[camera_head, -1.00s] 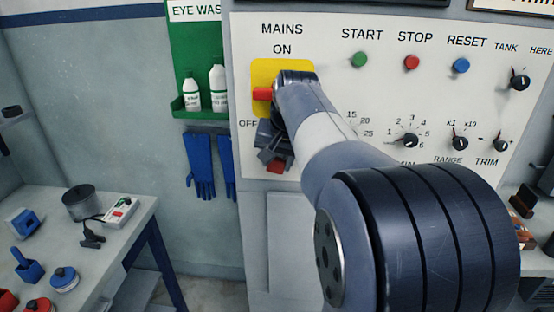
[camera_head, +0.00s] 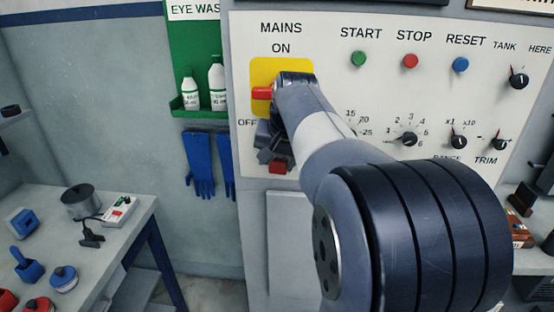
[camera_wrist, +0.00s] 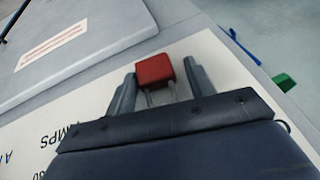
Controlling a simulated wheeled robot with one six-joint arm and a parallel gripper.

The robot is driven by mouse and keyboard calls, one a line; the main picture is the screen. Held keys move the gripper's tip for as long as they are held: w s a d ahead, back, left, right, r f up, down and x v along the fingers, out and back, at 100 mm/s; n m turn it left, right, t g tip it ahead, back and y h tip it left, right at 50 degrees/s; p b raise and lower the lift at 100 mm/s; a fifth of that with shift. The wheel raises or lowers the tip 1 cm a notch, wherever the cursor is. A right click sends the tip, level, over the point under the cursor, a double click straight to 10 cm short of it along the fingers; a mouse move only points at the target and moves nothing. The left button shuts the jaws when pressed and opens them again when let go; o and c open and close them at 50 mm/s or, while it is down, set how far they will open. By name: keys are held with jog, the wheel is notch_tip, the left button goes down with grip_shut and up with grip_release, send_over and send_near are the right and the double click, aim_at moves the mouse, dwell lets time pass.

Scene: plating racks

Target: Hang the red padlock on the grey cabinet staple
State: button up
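The red padlock (camera_head: 277,168) is at the grey cabinet front, just under my gripper, with its body lowest. In the wrist view the red padlock (camera_wrist: 153,70) shows its body beyond the fingertips and its pale shackle back between the fingers. My gripper (camera_wrist: 161,76) is open, one finger on each side of the padlock, with a visible gap on the right side. In the head view my gripper (camera_head: 275,150) is partly covered by my arm. The grey staple is hidden, so whether the shackle is through it cannot be seen.
A red switch handle (camera_head: 262,93) on a yellow plate (camera_head: 260,72) sits just above my gripper. Blue gloves (camera_head: 200,165) and a green eyewash station (camera_head: 190,45) are on the left. A bench (camera_head: 135,213) with loose items stands lower left.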

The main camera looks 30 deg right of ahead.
jog(key=shift+o, duration=1.1)
jog(key=shift+r, duration=0.1)
jog(key=shift+s+a+r+b, duration=0.1)
jog(key=shift+s+r+b, duration=0.2)
jog(key=shift+s+r, duration=0.85)
jog(key=s+a+b, duration=0.1)
jog(key=s+b, duration=0.2)
jog(key=s, duration=0.8)
jog(key=shift+a, duration=0.35)
jog(key=shift+w+r, duration=0.1)
jog(key=shift+w, duration=0.05)
